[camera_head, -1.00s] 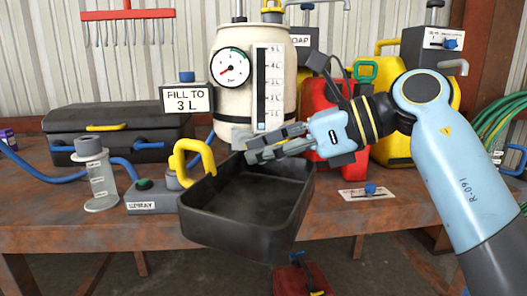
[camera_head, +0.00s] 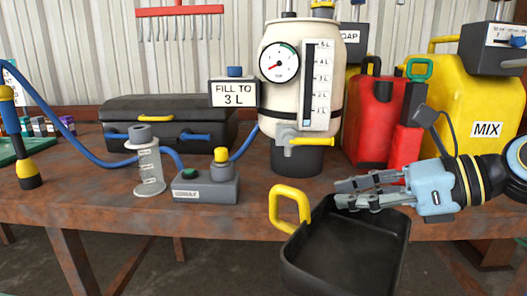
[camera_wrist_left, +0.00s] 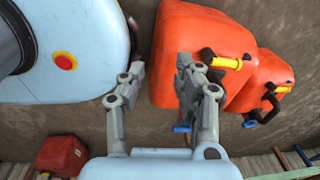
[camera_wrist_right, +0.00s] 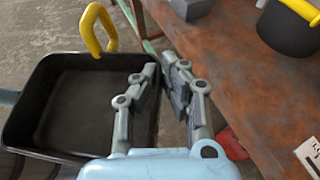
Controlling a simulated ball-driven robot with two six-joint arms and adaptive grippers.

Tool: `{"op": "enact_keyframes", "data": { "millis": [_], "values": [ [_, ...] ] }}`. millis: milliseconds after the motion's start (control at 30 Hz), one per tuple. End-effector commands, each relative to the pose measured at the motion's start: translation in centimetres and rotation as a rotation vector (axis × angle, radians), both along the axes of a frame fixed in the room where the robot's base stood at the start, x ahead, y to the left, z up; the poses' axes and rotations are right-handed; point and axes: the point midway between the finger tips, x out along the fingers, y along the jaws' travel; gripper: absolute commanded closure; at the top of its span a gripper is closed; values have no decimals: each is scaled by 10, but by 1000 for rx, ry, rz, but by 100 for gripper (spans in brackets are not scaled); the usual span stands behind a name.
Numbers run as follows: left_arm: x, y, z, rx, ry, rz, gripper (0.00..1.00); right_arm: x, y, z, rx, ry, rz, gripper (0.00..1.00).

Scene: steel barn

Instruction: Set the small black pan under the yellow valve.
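The small black pan (camera_head: 345,262) has a yellow loop handle (camera_head: 290,207) and hangs in front of the table's edge, below table-top height. The yellow valve (camera_head: 312,141) is a lever on a grey spout low on the cream tank (camera_head: 290,85), behind the pan. My left gripper (camera_wrist_left: 158,80) is open and empty in the left wrist view, away from the pan.
The rusty table (camera_head: 110,205) carries a grey spray unit (camera_head: 205,186), a clear cylinder (camera_head: 149,172) and a black case (camera_head: 165,120). Red (camera_head: 370,120) and yellow (camera_head: 450,95) cans stand right of the tank. Table top below the valve looks clear.

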Motion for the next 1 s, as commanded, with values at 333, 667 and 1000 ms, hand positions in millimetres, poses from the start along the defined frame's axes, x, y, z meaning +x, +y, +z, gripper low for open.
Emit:
{"op": "enact_keyframes", "data": {
  "millis": [333, 667, 1000],
  "values": [
    [1, 0, 0, 0, -2, -2, 67, -49, -67, 8, -6, -4, -58, 100],
    [1, -1, 0, 0, -2, -2, 67, -40, -56, 47, 3, -2, -109, 100],
    [1, -1, 0, -1, -3, -2, 67, -40, -56, 47, 2, -2, -109, 100]
  ]
}}
